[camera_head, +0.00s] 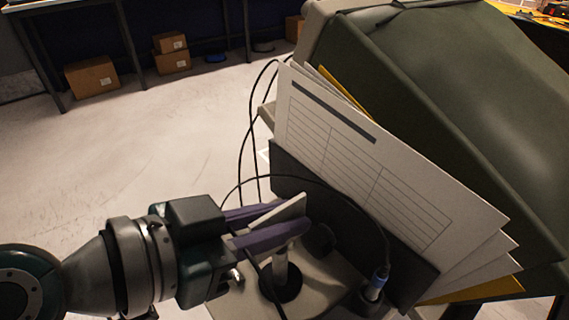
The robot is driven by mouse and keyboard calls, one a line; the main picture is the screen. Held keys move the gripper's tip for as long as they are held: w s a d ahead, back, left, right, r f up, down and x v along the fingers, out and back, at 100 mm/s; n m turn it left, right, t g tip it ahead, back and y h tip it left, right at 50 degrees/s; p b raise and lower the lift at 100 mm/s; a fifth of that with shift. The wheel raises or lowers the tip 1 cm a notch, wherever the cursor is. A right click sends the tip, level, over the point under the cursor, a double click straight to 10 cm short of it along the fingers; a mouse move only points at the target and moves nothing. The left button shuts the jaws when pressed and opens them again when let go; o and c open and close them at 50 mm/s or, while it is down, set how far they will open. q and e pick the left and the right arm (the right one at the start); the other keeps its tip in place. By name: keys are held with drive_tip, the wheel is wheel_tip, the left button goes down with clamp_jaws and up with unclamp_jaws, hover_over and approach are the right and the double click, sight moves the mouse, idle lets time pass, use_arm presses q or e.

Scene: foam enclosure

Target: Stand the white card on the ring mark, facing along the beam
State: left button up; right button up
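My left gripper (288,216) comes in from the left with its two purple fingers closed around a thin white piece. This piece looks like the white card (283,211); it shows as a narrow white wedge between the fingers, its lower part hidden by the near finger. The gripper is above a pale surface (325,290), over a short post on a round black base (281,283). The card is in the fingers and tilted in the picture. I cannot make out a ring mark or a beam. My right gripper is not in view.
Large papers with a printed table (350,165) stand in a dark holder (295,180) just right of the gripper. A big dark green case (470,90) is behind them. Cardboard boxes (92,76) lie on the open floor.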

use_arm(q)
clamp_jaws()
idle(1.0)
